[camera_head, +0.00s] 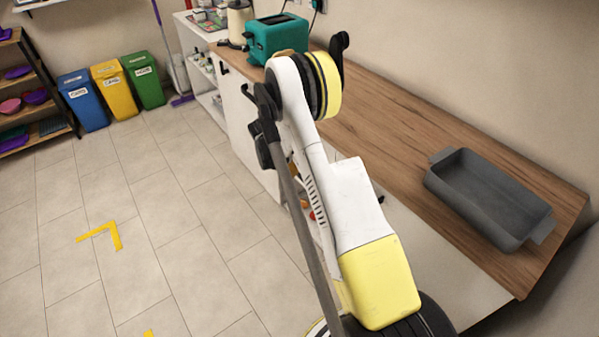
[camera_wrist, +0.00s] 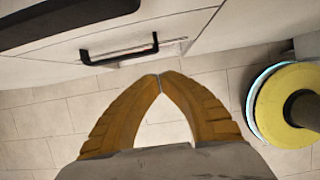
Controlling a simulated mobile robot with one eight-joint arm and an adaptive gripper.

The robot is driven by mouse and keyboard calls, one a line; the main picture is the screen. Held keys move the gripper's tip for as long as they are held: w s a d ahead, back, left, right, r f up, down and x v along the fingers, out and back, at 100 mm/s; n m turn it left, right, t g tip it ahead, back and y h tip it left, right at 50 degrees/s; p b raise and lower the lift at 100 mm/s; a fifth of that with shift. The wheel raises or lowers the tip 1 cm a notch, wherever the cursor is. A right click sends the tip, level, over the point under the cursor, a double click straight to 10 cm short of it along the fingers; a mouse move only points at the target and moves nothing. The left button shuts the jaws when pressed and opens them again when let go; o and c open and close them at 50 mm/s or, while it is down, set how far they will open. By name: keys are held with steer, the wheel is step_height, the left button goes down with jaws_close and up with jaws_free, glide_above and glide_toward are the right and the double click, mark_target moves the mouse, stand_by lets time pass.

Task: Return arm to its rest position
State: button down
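My gripper (camera_wrist: 160,78) shows in the wrist view as two orange-yellow fingers. Their tips meet, and nothing is held between them. Pale floor shows through the gap behind the tips. The fingers point toward a light cabinet front with a black bar handle (camera_wrist: 120,53), apart from it as far as I can tell. In the head view my white and yellow arm (camera_head: 355,205) is raised and bent beside the counter; the gripper's fingers cannot be made out there.
A wooden counter (camera_head: 425,137) runs along the wall on the right. A grey baking dish (camera_head: 485,200) sits near its close end, and a teal toaster (camera_head: 277,38) at its far end. Blue, yellow and green bins (camera_head: 115,88) stand at the back left. The tiled floor (camera_head: 165,225) is clear.

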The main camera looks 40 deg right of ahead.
steer(key=s+a+r+m+t+y+p, duration=0.1)
steer(key=s+a+r+m, duration=0.3)
steer(key=r, duration=0.6)
steer(key=s+a+r+m+t, duration=0.1)
steer(key=a+r, duration=0.5)
steer(key=r, duration=0.4)
steer(key=s+a+r+m+t+y+p, duration=0.1)
steer(key=s+a+r+m+t, duration=0.3)
steer(key=r, duration=0.6)
steer(key=s+a+r+m+y, duration=0.1)
steer(key=s+a+r+m, duration=0.1)
steer(key=s+a+m, duration=0.2)
steer(key=s+a+r+m+t+y, duration=0.1)
steer(key=s+a+m, duration=0.4)
steer(key=s, duration=0.8)
steer(key=a+r, duration=0.1)
steer(key=a, duration=0.2)
steer(key=shift+s+r, duration=0.15)
steer(key=shift+r, duration=0.2)
